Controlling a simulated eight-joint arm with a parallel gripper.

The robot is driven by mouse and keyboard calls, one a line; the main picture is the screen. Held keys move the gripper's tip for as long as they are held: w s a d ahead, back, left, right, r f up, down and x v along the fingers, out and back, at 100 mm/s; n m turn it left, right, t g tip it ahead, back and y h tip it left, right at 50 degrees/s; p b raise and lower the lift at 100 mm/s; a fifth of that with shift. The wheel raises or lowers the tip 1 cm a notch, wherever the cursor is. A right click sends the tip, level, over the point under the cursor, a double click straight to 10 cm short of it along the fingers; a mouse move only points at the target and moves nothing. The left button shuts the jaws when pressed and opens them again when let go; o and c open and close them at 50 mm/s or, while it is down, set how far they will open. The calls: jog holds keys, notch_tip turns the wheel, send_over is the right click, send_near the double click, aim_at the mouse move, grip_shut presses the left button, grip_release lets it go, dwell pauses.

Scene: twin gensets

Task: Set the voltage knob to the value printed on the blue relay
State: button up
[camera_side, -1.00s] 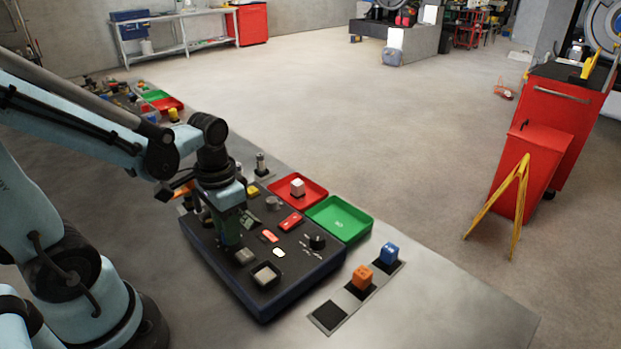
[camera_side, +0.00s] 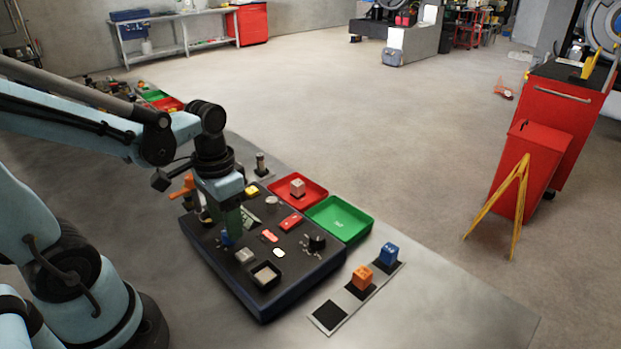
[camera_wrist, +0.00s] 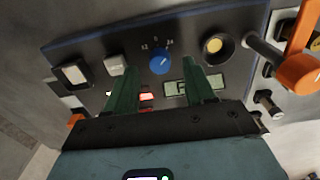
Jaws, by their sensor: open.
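My gripper (camera_wrist: 160,66) is open, its two green fingers on either side of and short of a blue knob (camera_wrist: 160,61) marked 12, 0 and 24 on the black panel. The gap between the fingers is empty. Where the knob's pointer stands is too small to tell surely. In the side view my gripper (camera_side: 231,222) is over the panel's left part, with the blue knob (camera_side: 226,238) just below the fingers. The blue relay (camera_side: 389,253) stands on a dark pad at the right; its white print is too small to read.
An orange relay (camera_side: 362,279) stands beside the blue one, and the nearest pad (camera_side: 328,316) is empty. A black knob (camera_side: 316,242) rises from the panel. Red (camera_side: 312,198) and green (camera_side: 353,229) trays lie behind. An orange-handled lever (camera_wrist: 300,72) is close to the right of my fingers.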

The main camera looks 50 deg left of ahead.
notch_tip(320, 180, up, 10)
dwell(0.6)
jog(key=w+d+f+t, duration=0.3)
jog(key=w+d+t, duration=0.1)
jog(key=t, duration=0.3)
jog(key=shift+w+d+f, duration=0.2)
jog(key=shift+w, duration=0.1)
